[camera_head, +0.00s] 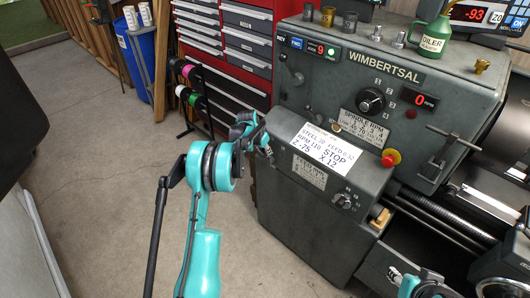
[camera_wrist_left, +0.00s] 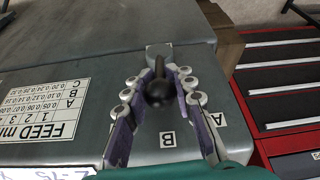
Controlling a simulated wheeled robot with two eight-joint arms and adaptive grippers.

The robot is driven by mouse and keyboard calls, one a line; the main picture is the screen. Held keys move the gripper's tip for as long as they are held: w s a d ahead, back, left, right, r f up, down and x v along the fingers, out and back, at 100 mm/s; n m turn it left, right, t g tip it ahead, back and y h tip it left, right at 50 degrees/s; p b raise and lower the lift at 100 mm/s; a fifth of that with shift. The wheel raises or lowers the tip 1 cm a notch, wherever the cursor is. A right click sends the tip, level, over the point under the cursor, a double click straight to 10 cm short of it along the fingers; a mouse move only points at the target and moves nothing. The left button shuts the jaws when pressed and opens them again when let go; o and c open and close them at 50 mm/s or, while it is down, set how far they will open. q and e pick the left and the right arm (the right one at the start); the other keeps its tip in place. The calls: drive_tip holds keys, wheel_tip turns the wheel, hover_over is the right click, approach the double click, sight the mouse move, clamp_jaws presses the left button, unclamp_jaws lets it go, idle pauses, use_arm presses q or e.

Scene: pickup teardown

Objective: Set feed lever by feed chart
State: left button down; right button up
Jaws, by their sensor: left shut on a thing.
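The feed lever (camera_wrist_left: 159,90), a dark arm with a black ball knob, sits on the grey housing in the left wrist view. Its knob lies between the fingers of my left gripper (camera_wrist_left: 162,105), which is shut on it. From its mount, the lever points roughly toward the B plate (camera_wrist_left: 167,139); an A plate (camera_wrist_left: 220,118) is to the right. The feed chart (camera_wrist_left: 45,112) shows upside down there, with rows A, B, C. In the head view my left gripper (camera_head: 248,130) is at the housing's left end. The job card (camera_head: 325,150) reads feed 0.12.
The lathe headstock (camera_head: 330,75) rises behind the housing. A rotary knob (camera_head: 343,200) is on the housing front. A red tool chest (camera_head: 215,45) stands behind left. Part of my right arm shows at the bottom right. The floor at left is clear.

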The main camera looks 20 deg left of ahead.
sight(272, 158)
use_arm(q)
drive_tip(key=shift+s+d+f+m+t+y+b, duration=0.2)
drive_tip(key=shift+d+t+y+b, duration=0.15)
drive_tip(key=shift+d+y, duration=0.4)
drive_tip(key=shift+s+d+f+m+t+y+b, duration=0.25)
drive_tip(key=shift+d+y+b, duration=0.25)
drive_tip(key=shift+y, duration=0.5)
drive_tip(key=shift+s+d+f+m+t+y+b, duration=0.2)
drive_tip(key=shift+d+t+y+b, duration=0.15)
drive_tip(key=shift+d+y, duration=0.4)
drive_tip(key=c, duration=1.2)
unclamp_jaws()
drive_tip(key=v, duration=1.2)
drive_tip(key=shift+d, duration=0.1)
